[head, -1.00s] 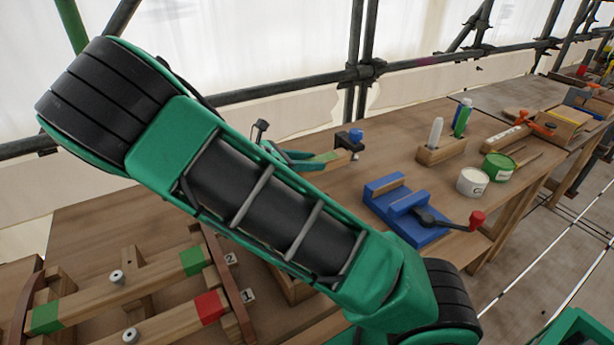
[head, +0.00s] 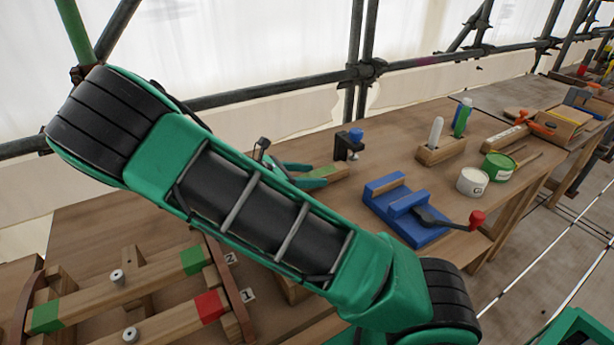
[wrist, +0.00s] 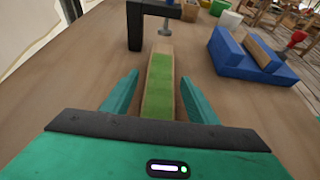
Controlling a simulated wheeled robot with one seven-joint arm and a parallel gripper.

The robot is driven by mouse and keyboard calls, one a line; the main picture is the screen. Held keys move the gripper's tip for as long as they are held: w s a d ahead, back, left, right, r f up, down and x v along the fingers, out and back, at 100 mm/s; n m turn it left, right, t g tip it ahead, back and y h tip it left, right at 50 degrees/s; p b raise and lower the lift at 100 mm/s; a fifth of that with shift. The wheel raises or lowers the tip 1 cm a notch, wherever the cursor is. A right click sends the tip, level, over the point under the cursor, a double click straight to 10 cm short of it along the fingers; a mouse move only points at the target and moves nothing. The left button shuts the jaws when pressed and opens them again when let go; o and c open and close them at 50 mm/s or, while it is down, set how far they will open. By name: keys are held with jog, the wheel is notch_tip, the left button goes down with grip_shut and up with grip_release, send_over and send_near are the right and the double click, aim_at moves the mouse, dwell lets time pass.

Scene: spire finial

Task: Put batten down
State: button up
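The batten is a short wooden strip with a green end. In the wrist view the batten (wrist: 159,85) lies lengthwise between my fingers, its green end toward me and its bare wood end near the black clamp. It appears to rest on the bench. My gripper (wrist: 158,95) is open, with a gap on each side of the batten. In the head view the batten (head: 326,173) shows partly beyond my arm, beside my gripper (head: 291,174). My arm hides part of the gripper there.
The black clamp (head: 348,145) stands just beyond the batten. A blue vise (head: 408,212) with a red-tipped handle is to the right. White (head: 472,182) and green (head: 498,166) tins stand farther right. A rack with marked wooden bars (head: 120,290) is at lower left.

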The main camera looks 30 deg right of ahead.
aim_at(306, 175)
jog(key=shift+r, duration=0.1)
jog(key=v, duration=1.2)
jog(key=s+d+m+g+y, duration=0.1)
jog(key=d, duration=0.1)
jog(key=s+d+m+y, duration=0.1)
jog(key=d, duration=0.1)
jog(key=s+d+m+g+y, duration=0.1)
jog(key=s+d+m, duration=0.1)
jog(key=d, duration=0.1)
jog(key=shift+f+g, duration=0.3)
jog(key=s+d+m+y, duration=0.1)
jog(key=s+d+m, duration=0.1)
jog(key=s+d+m+g+y, duration=0.1)
jog(key=s+d+m+y, duration=0.1)
jog(key=s, duration=0.1)
jog(key=s+d+m+y, duration=0.1)
jog(key=s+d+m, duration=0.1)
jog(key=s, duration=0.1)
jog(key=shift+d+r+y, duration=0.1)
jog(key=shift+r+y, duration=0.2)
jog(key=shift+r, duration=0.05)
jog(key=s+r+m+t+y, duration=0.1)
jog(key=s+r+m+y, duration=0.2)
jog(key=s+m, duration=0.4)
jog(key=s+r+m+t+y, duration=0.2)
jog(key=s+m, duration=0.5)
jog(key=s, duration=0.6)
jog(key=shift+r+t+y, duration=0.3)
jog(key=shift+r+y, duration=0.2)
jog(key=shift+r, duration=0.15)
